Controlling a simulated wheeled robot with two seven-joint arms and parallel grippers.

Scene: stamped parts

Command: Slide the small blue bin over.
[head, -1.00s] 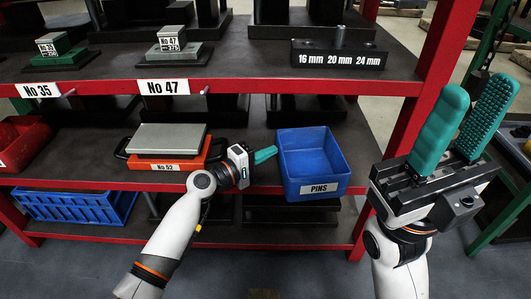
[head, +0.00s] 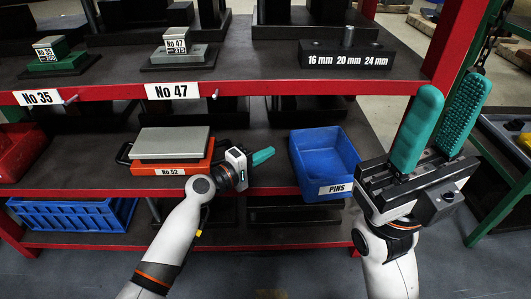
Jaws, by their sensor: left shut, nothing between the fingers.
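The small blue bin (head: 313,166), labelled PINS, stands upright on the middle shelf, right of centre. It looks empty inside. My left gripper (head: 264,156) is shut and empty, its teal fingertips pointing at the bin's left side. A small gap shows between the tips and the bin wall. My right gripper (head: 452,98) is raised in front of the shelf at the right. Its two teal fingers stand apart, with nothing between them. It hides part of the shelf's right end.
An orange tray with a grey block (head: 169,143), labelled No 52, sits left of my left gripper. A larger blue crate (head: 70,214) is on the lower shelf. A red post (head: 453,45) bounds the shelf at right. Some bare shelf (head: 371,138) shows right of the bin.

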